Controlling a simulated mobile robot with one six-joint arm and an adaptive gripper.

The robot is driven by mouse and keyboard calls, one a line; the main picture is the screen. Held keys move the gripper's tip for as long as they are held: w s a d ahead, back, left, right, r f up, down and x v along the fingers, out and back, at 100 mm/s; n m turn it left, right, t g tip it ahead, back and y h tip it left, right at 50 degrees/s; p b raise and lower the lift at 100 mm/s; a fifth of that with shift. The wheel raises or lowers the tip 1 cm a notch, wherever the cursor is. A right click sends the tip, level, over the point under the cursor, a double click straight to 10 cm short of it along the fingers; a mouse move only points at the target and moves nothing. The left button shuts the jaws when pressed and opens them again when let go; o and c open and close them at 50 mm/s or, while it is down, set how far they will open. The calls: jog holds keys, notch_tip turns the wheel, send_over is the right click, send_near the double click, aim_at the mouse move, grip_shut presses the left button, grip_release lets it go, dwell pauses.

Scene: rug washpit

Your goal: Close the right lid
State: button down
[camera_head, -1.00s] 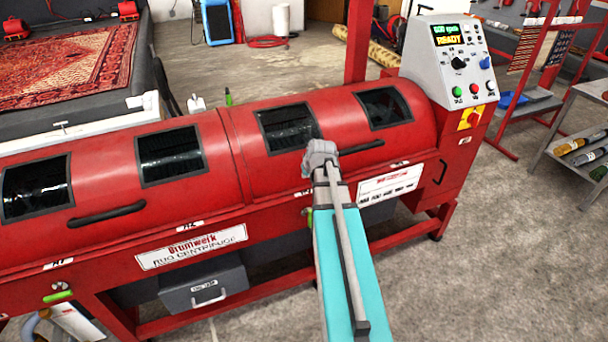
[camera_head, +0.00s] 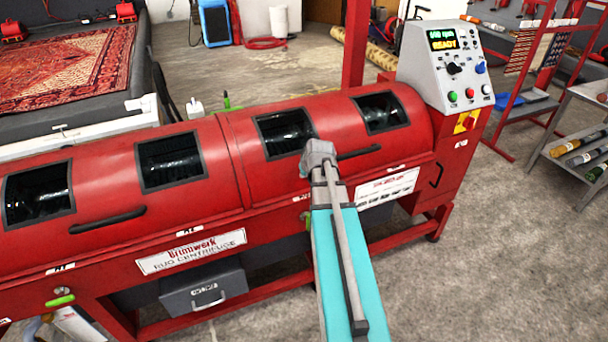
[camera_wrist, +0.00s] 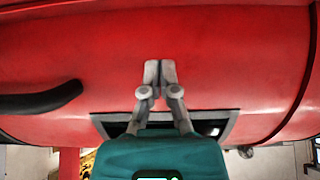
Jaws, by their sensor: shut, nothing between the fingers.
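The right lid (camera_head: 240,135) is the curved red right-hand cover of the rug centrifuge. It has two dark windows and a black handle (camera_head: 358,152). In the head view it lies down over the drum, its front edge level with the casing; I see no clear gap. My gripper's wrist (camera_head: 319,155) is in front of the lid, left of the handle, and hides part of the front edge. In the wrist view my gripper (camera_wrist: 160,66) is shut and empty over red curved metal. The handle (camera_wrist: 42,98) is to its left and a window (camera_wrist: 215,124) below it. Fingertip contact cannot be told.
The left lid (camera_head: 108,185) lies down beside it. A grey control panel (camera_head: 446,66) reading READY stands at the right end, and a red post (camera_head: 356,45) rises behind. A grey box (camera_head: 204,290) hangs below. Concrete floor (camera_head: 490,240) is clear at front right.

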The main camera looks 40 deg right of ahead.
jog(key=s+p+v, duration=0.1)
jog(key=p+v, duration=0.7)
jog(key=v, duration=0.3)
jog(key=shift+f, duration=0.25)
jog(key=shift+a, duration=0.2)
dwell(0.4)
jog(key=s+a+n+g+p, duration=0.1)
jog(key=s+a+g, duration=0.1)
jog(key=a, duration=1.3)
jog(key=s+a+n+g+y+p, duration=0.1)
jog(key=a+g, duration=0.3)
jog(key=a, duration=1.1)
jog(key=shift+s+f, duration=0.5)
jog(key=shift+s, duration=0.1)
